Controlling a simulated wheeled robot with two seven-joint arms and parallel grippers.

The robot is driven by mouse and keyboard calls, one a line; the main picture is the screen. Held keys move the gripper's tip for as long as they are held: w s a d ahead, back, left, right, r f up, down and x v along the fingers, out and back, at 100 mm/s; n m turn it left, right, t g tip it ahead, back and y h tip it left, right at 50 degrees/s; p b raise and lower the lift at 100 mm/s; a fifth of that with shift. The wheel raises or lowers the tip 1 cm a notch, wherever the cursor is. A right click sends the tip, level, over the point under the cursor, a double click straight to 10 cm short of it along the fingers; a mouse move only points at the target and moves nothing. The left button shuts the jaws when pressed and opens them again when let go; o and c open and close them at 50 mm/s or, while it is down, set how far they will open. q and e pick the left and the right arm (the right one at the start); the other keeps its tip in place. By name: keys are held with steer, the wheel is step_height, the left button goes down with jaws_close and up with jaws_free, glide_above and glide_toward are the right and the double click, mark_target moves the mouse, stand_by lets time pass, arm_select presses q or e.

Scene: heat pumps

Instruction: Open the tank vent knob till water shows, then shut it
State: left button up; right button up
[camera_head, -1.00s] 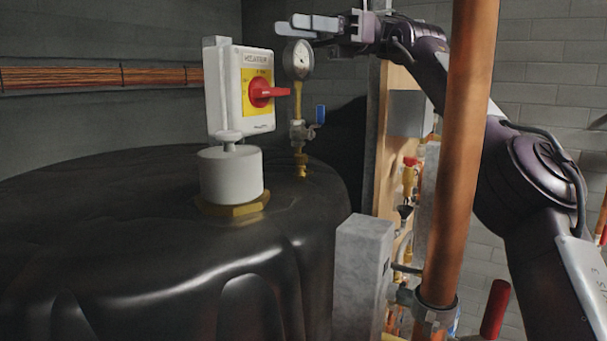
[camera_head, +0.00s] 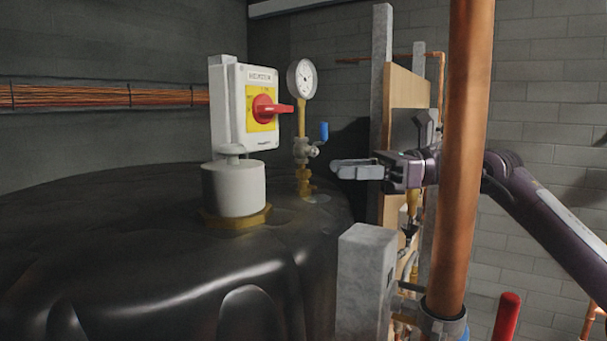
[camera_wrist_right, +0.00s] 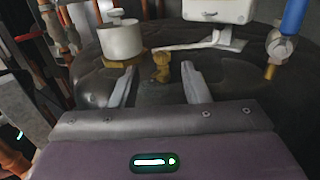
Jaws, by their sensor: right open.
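The black tank (camera_head: 150,290) carries a white cylinder (camera_head: 233,190) on a brass nut, with a small knob (camera_head: 233,151) on top. In the right wrist view, a small brass fitting (camera_wrist_right: 161,66) stands on the tank beside the white cylinder (camera_wrist_right: 122,42); I cannot tell surely whether it is the vent knob. My right gripper (camera_head: 338,168) is right of the gauge stem, above the tank's right edge, apart from everything. It is open and empty; its fingers (camera_wrist_right: 158,85) point toward the brass fitting. No water shows. My left gripper is out of view.
A pressure gauge (camera_head: 301,79) stands above a valve with a blue lever (camera_head: 323,131). A white switch box (camera_head: 230,110) with a red handle stands behind the cylinder. A copper pipe (camera_head: 465,150) crosses in front of my right arm. A grey post (camera_head: 366,280) stands beside the tank.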

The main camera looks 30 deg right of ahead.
mark_target(303, 170)
steer(key=shift+a, duration=0.4)
steer(key=p+x, duration=0.1)
steer(key=x, duration=0.3)
steer(key=p+x, duration=0.1)
steer(key=x, duration=0.1)
steer(key=shift+w+a+p, duration=0.1)
steer(key=shift+w+p, duration=0.2)
steer(key=shift+w, duration=0.15)
steer(key=shift+a+f, duration=0.1)
steer(key=shift+a, duration=0.3)
steer(key=shift+w, duration=0.1)
steer(key=shift+c, duration=0.2)
